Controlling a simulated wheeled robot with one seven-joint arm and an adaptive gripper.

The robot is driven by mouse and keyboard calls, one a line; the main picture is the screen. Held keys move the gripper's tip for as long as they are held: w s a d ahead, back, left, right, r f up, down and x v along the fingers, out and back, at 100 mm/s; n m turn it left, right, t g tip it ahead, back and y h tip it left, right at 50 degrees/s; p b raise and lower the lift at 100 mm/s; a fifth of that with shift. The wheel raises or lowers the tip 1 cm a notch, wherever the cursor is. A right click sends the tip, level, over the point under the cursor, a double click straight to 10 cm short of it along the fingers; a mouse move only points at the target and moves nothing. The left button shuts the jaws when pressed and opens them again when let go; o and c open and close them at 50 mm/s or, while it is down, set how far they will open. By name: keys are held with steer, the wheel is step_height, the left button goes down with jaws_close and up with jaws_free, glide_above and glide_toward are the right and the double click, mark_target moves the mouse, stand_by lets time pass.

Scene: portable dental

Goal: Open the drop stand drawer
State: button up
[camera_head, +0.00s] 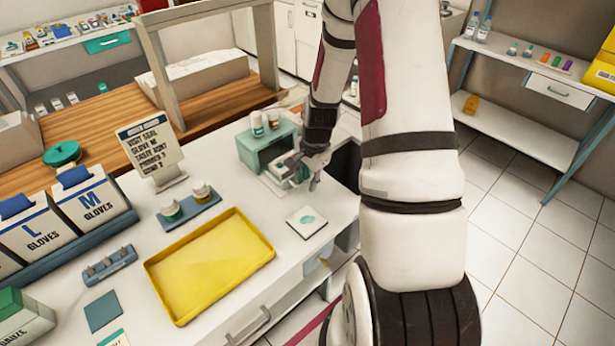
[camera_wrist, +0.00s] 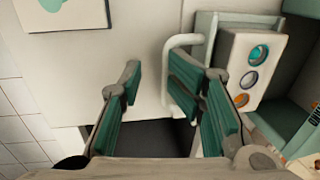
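The drop stand (camera_head: 246,142) is a small teal box on the white counter, with its open front facing my gripper (camera_head: 308,174). Its drawer (camera_wrist: 205,27) appears to stand out from the housing, holding a white block (camera_wrist: 235,62) with teal, blue and orange round spots. The drawer's white bar handle (camera_wrist: 167,70) shows in the wrist view. The right finger overlaps the inside of the handle loop; contact cannot be told. In the head view, my gripper partly hides the drawer.
Two white bottles (camera_head: 257,124) stand on top of the stand. A white card with a teal mark (camera_head: 306,221) lies in front of it. A yellow tray (camera_head: 210,262), two jars on a blue holder (camera_head: 190,212) and a sign (camera_head: 150,150) stand to the left. A dark opening lies right of my gripper.

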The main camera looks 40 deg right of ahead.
stand_by(0.4)
steer(key=shift+r, duration=0.6)
step_height(320, 180, up, 11)
steer(key=s, duration=0.2)
steer(key=shift+f, duration=0.15)
steer(key=s+a+r+n+t, duration=0.1)
steer(key=s+a+r+n, duration=0.1)
steer(key=a+r+n, duration=0.35)
steer(key=s+a+r+n, duration=0.3)
steer(key=a+r, duration=0.3)
steer(key=r, duration=0.3)
steer(key=s+a+r+n+t, duration=0.1)
steer(key=s+a+r+n, duration=0.5)
steer(key=s+a+n, duration=0.3)
steer(key=s, duration=0.3)
steer(key=shift+s+r+t, duration=0.15)
steer(key=shift+s+t, duration=0.2)
steer(key=shift+t, duration=0.05)
